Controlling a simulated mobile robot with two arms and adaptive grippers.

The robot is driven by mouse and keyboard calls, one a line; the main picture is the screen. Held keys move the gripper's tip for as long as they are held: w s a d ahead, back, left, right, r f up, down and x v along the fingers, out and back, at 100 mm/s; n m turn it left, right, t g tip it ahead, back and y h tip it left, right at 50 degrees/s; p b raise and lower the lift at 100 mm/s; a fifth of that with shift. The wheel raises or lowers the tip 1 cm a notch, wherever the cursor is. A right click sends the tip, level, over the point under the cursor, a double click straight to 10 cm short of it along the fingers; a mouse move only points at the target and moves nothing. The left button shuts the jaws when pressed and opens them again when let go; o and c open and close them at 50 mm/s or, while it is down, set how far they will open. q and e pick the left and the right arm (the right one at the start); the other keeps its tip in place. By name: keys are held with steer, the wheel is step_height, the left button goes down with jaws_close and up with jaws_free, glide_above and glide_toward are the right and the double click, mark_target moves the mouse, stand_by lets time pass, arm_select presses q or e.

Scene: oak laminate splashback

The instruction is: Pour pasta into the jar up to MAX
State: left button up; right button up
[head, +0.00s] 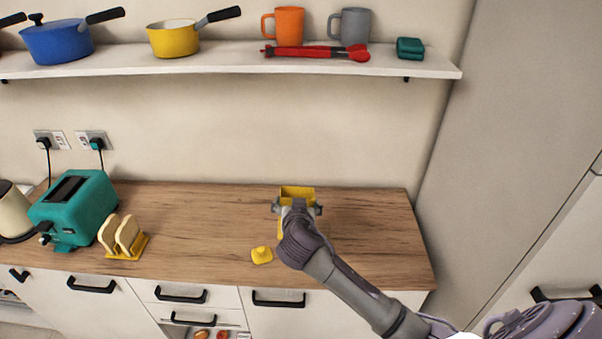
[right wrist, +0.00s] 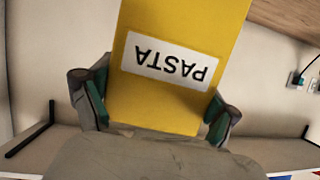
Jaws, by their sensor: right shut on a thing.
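A yellow container (head: 297,191) stands upright at the back of the wooden counter or just above it; I cannot tell which. Its open top faces up in the head view. The right wrist view shows its yellow wall with a white PASTA label (right wrist: 170,60), upside down in that picture. My right gripper (head: 297,208) is shut on this container, one finger on each side. My arm hides its lower part. A small yellow lid-like piece (head: 262,255) lies on the counter. No jar or MAX mark is visible. My left gripper is out of view.
A teal toaster (head: 75,208) and a yellow rack with bread slices (head: 122,238) stand on the left of the wooden counter (head: 200,215). A white shelf (head: 220,61) with pans and mugs hangs above. The counter's right part is clear.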

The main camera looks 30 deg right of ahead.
steer(key=shift+w+d+r+m+h, duration=0.25)
steer(key=shift+d+r+m+h, duration=0.05)
steer(key=shift+d+r, duration=0.45)
steer(key=shift+d, duration=0.3)
steer(key=shift+m+g+y, duration=0.4)
steer(key=shift+g, duration=0.1)
steer(key=shift+a+f+b, duration=0.2)
steer(key=shift+f+b, duration=1.35)
steer(key=shift+f, duration=1.65)
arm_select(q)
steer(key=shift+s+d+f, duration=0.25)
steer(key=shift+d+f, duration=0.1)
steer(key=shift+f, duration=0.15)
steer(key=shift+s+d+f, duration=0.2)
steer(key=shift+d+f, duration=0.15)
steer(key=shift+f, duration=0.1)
arm_select(e)
steer(key=shift+r, duration=0.15)
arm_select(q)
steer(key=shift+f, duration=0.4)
arm_select(e)
steer(key=shift+a+f+m+g+y, duration=0.1)
steer(key=shift+f+m+g+y, duration=0.15)
steer(key=shift+f, duration=0.65)
steer(key=shift+a+f+m+g+y, duration=0.15)
steer(key=shift+f+y, duration=0.2)
steer(key=shift+f, duration=0.55)
